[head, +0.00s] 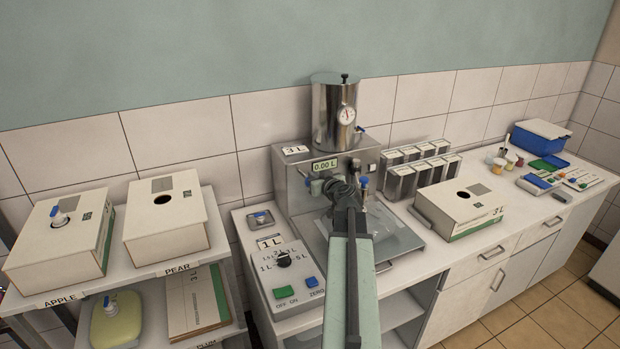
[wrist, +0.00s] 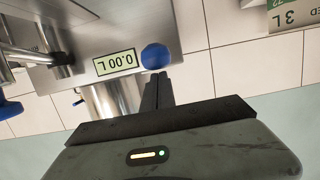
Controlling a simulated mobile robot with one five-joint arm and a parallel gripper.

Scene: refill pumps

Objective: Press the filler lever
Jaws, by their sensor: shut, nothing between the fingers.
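The filler (head: 323,165) is a steel box with a tank on top and a display reading 0.00 L, which shows upside down in the wrist view (wrist: 115,62). In the wrist view a round blue knob (wrist: 155,57) stands beside the display, just past my fingertips; I cannot tell whether they touch it. I cannot tell which is the filler lever. My gripper (wrist: 158,78) is shut and empty; my arm partly hides it in the head view.
A control panel (head: 282,277) with a dial and green and blue buttons is at front left. White boxes stand on the left shelf (head: 133,278), and a 3 L box (head: 462,210) lies on the right counter. Clear containers (head: 397,182) line the wall.

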